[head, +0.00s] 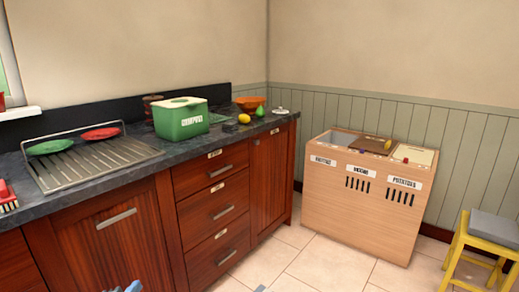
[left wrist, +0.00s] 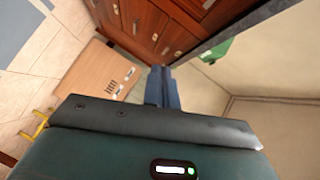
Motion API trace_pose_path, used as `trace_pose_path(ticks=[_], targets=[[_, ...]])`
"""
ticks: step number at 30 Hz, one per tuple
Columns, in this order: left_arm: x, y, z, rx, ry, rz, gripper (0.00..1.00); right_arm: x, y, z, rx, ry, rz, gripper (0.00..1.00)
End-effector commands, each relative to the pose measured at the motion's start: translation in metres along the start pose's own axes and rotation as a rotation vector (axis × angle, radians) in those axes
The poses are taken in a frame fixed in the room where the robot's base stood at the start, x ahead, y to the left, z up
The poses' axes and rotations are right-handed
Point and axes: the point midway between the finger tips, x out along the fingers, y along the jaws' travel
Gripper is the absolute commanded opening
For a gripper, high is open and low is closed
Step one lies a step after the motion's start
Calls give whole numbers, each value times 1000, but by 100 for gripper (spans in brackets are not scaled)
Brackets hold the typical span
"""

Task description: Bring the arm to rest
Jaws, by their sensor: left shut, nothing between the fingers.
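My left gripper (head: 128,287) just shows at the bottom edge of the head view, in front of the lower cabinets. Only its blue fingertips are visible there. In the left wrist view its blue fingers (left wrist: 163,88) are together and empty, apart from the cabinets and bins. Most of my left arm is hidden below the head view. I do not see my right gripper.
The counter (head: 60,203) holds a dish rack (head: 105,160), a green compost bin (head: 181,119) and an orange bowl (head: 250,103). Wooden drawers (head: 213,205) below look shut. A wooden vegetable bin (head: 350,205) and a yellow stool (head: 460,240) stand right. Tiled floor (head: 295,250) between is mostly clear.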

Motion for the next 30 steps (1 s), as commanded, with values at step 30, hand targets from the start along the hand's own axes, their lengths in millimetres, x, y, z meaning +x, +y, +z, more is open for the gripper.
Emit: trace_pose_path(ticks=[30], targets=[[-248, 65, -142, -1108, -176, 510, 0, -8, -4, -30, -38, -246, 8, 49]])
